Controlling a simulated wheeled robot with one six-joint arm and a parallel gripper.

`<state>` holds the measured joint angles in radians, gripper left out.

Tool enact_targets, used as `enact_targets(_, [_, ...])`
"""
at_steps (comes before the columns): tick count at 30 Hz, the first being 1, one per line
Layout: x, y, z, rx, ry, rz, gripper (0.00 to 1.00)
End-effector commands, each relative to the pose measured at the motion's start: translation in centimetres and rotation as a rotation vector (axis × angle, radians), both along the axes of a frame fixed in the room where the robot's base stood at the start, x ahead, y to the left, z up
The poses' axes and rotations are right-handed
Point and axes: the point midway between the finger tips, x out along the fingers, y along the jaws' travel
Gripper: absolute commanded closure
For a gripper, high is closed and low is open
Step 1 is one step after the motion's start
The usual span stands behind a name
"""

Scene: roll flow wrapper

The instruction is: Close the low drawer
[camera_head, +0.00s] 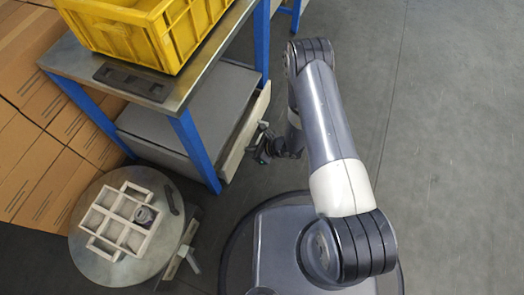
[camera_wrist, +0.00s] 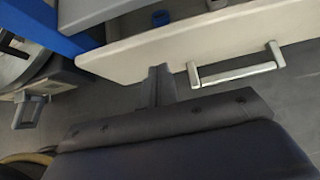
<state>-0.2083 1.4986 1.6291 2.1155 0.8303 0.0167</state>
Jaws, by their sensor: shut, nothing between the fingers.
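The low drawer sits under the blue-legged workbench. Its pale front panel (camera_head: 244,133) stands out from the grey cabinet (camera_head: 190,112) in the head view, so the drawer is partly open. In the wrist view the drawer front (camera_wrist: 130,58) spans the upper part, with a gap and some contents behind it. Its metal handle (camera_wrist: 238,70) is to the right of my gripper (camera_wrist: 158,72). My gripper is shut and empty, with its tips at the lower edge of the front; I cannot tell whether they touch. The head view shows my gripper (camera_head: 262,150) just outside the front.
A yellow crate (camera_head: 125,30) and a dark tray (camera_head: 135,82) are on the workbench top. A round table (camera_head: 95,262) with a white compartment tray (camera_head: 107,237) stands at lower left. Cardboard boxes (camera_head: 35,150) are at far left. The floor at right (camera_head: 455,150) is clear.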

Motion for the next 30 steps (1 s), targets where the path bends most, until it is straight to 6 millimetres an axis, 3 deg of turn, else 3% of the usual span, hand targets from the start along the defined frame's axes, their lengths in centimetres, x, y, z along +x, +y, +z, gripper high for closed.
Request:
enact_targets(6, [0.8, 2.1, 0.0, -0.001, -0.002, 0.002, 1.0])
enact_targets(20, [1.0, 2.6, 0.1, 0.0, -0.001, 0.0, 1.0])
enact_targets(27, [1.8, 4.8, -0.1, 0.001, -0.003, 0.002, 1.0])
enact_targets(30, [1.8, 4.9, 0.2, 0.001, -0.001, -0.001, 1.0])
